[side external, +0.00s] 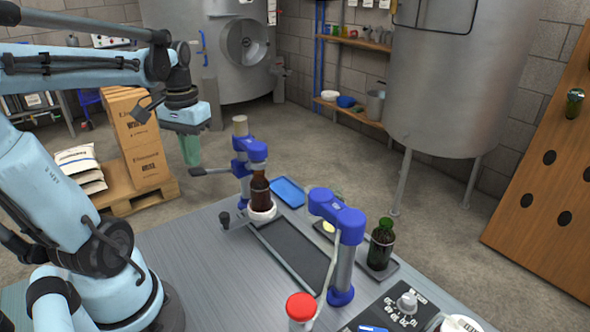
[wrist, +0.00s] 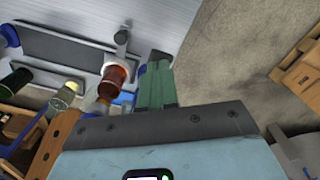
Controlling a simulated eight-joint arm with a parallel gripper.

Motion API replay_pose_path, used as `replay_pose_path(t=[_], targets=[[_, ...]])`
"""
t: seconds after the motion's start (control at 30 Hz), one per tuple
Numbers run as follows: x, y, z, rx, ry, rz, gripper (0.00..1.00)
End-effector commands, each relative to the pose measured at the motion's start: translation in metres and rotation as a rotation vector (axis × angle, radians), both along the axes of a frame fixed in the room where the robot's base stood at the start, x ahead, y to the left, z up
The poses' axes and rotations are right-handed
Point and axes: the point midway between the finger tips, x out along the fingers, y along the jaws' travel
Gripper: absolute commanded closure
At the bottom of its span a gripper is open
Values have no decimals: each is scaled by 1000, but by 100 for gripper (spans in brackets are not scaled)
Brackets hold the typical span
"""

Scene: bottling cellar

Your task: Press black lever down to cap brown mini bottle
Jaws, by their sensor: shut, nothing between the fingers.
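The capper (side external: 241,160) is a blue and grey post at the bench's far edge. Its black lever (side external: 212,171) sticks out to the left, roughly level. The brown mini bottle (side external: 260,190) stands upright under the blue head, its top hidden there, on a round white base (side external: 262,214). It also shows in the wrist view (wrist: 113,84). My gripper (side external: 191,158), with green fingers, is shut and empty, pointing down just above the lever's outer end. I cannot tell whether they touch. In the wrist view, the fingers (wrist: 157,84) lie beside the bottle.
A dark tray (side external: 292,254) lies on the grey bench in front of the capper. A blue tray (side external: 287,191) lies behind. Cartons (side external: 137,140) stand beyond the bench.

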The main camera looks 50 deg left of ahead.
Motion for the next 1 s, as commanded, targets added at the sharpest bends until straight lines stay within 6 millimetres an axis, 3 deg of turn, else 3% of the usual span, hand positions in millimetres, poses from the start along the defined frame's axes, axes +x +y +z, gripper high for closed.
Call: replay_pose_path(t=[0.37,1.0], targets=[[0,0,-14,0,0,0,100],[0,0,-21,0,0,0,100]])
